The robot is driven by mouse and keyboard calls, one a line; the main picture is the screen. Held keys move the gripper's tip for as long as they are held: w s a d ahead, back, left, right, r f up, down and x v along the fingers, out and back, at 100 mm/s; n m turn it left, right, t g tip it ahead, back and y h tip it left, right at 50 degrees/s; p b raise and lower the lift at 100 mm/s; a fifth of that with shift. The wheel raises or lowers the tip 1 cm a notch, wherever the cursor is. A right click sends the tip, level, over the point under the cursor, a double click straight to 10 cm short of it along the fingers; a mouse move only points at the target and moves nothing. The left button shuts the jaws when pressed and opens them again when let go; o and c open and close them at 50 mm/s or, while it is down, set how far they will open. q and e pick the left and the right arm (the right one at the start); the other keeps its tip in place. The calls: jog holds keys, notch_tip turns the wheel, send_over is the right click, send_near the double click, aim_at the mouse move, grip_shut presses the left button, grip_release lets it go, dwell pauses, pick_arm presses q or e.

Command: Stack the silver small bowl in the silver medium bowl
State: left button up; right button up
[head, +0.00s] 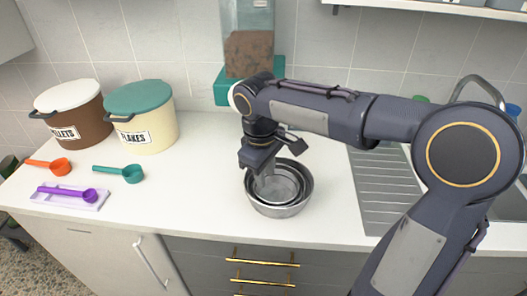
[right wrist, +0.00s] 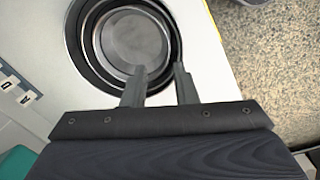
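The silver small bowl (head: 284,184) sits nested inside a wider silver bowl (head: 281,210) on the white counter. The small bowl is the innermost round shape in the right wrist view (right wrist: 135,40); the dark rings around it make it hard to tell how many bowls are nested. My left gripper is not in view.
A brown canister (head: 75,112) and a cream canister (head: 150,128) stand at the back left. Orange (head: 50,166), teal (head: 120,172) and purple (head: 68,192) scoops lie left. A teal-based dispenser (head: 249,85) stands behind the bowls. A ribbed sink drainer (head: 385,190) is right. Counter left of the bowls is clear.

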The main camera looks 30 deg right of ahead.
notch_tip(320, 180, up, 7)
jog(key=s+a+f+m+t+y, duration=0.1)
jog(key=s+f+m, duration=0.3)
jog(key=s, duration=0.5)
jog(key=s+f+m+t+y, duration=0.3)
jog(key=s+f, duration=0.3)
jog(key=s, duration=0.3)
jog(key=shift+s+a+m+t+y+p, duration=0.3)
jog(key=shift+s+a+m+t+y, duration=0.1)
jog(key=shift+m+t, duration=0.15)
jog(key=shift+f, duration=0.1)
